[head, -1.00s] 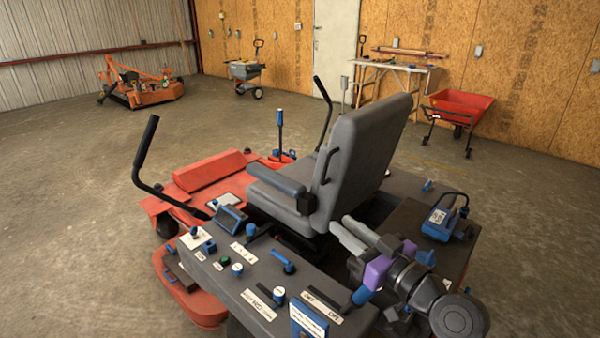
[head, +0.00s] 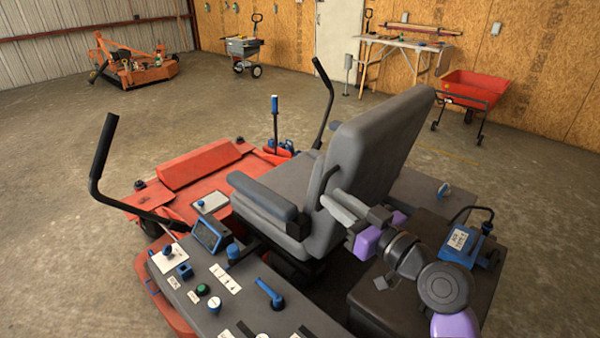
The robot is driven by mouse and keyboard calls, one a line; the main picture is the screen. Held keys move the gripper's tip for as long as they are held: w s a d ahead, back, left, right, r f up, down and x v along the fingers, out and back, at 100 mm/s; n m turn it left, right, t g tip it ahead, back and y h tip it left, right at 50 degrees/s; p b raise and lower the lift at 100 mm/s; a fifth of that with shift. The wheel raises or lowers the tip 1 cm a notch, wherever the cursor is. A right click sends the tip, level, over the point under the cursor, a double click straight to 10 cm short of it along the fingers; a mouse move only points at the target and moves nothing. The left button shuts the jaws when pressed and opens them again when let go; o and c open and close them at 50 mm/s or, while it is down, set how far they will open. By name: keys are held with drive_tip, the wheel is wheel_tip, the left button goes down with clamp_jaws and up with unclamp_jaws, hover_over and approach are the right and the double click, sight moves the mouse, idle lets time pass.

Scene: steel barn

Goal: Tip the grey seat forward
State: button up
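The grey seat (head: 368,140) is upright on the red mower, its backrest standing and leaning slightly back to the right. A dark grab handle (head: 326,180) is on the near side of the backrest. An armrest (head: 262,195) lies below and left of it. My gripper (head: 332,203) is at the near side of the backrest's lower part, close to the handle's lower end. Its two pale fingers look apart, with nothing seen held between them. I cannot tell whether they touch the seat or the handle.
A grey control console (head: 225,290) with knobs and a small screen is in front. Black steering levers (head: 103,150) rise left of the seat and beyond it (head: 325,95). A blue device (head: 462,243) sits on the dark box at right. Open floor surrounds the mower.

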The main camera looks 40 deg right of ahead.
drive_tip(key=w+p, duration=0.1)
drive_tip(key=w, duration=0.7)
clamp_jaws()
idle(1.4)
